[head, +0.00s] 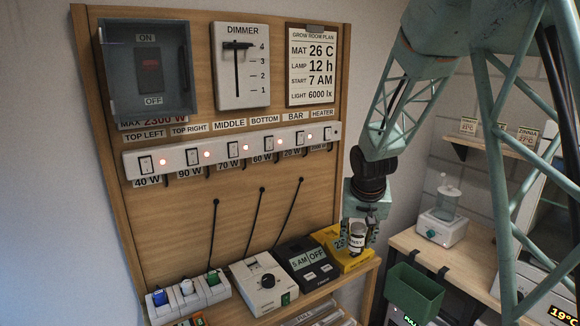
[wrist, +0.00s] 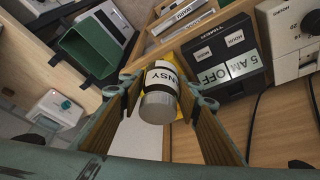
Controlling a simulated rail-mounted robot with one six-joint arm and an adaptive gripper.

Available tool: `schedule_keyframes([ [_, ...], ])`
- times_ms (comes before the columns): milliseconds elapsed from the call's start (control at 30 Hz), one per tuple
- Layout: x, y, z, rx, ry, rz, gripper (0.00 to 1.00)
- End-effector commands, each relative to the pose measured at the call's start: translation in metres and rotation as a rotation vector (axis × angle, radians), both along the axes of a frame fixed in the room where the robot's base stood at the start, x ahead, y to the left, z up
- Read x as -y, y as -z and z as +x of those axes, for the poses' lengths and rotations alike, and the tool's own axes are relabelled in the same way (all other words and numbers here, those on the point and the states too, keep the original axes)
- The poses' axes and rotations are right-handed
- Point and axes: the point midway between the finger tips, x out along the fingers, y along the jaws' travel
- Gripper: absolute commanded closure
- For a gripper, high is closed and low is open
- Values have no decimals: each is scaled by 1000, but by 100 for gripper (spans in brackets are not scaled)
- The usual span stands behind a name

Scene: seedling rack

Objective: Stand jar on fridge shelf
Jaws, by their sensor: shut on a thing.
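My gripper (head: 358,236) is shut on a small jar (head: 356,243) with a white label, which ends in "NSY", and a dark band. In the wrist view, the jar (wrist: 158,105) sits between the two fingers of my gripper (wrist: 162,98), its grey lid facing the camera. In the head view, the jar is held in front of the yellow device at the right end of the board's ledge. No fridge shelf can be made out clearly. A pale cabinet (head: 548,292) with a lit display stands at the lower right, partly behind my arm; I cannot tell if it is the fridge.
A green bin (head: 414,292) hangs from the bench front, right of the jar. A white device with a clear vessel (head: 441,228) stands on the bench. Black (head: 308,262) and white (head: 264,283) control boxes crowd the ledge. A small wall shelf (head: 490,147) holds seed packets.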

Motion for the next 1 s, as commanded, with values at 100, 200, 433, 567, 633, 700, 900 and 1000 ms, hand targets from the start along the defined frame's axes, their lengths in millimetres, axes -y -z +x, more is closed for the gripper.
schedule_keyframes([
  [100, -1, -1, 2, 1, 37, -1, 81],
  [200, -1, -2, 3, 1, 70, 0, 81],
  [433, -1, -4, 6, 1, 130, 0, 81],
  [567, -1, -4, 7, 1, 145, -1, 81],
  [633, -1, -5, 7, 1, 150, -1, 81],
  [700, -1, -5, 7, 0, 151, 0, 81],
  [900, -1, -5, 7, 1, 151, -1, 81],
  [1000, -1, -4, 6, 0, 149, 0, 81],
])
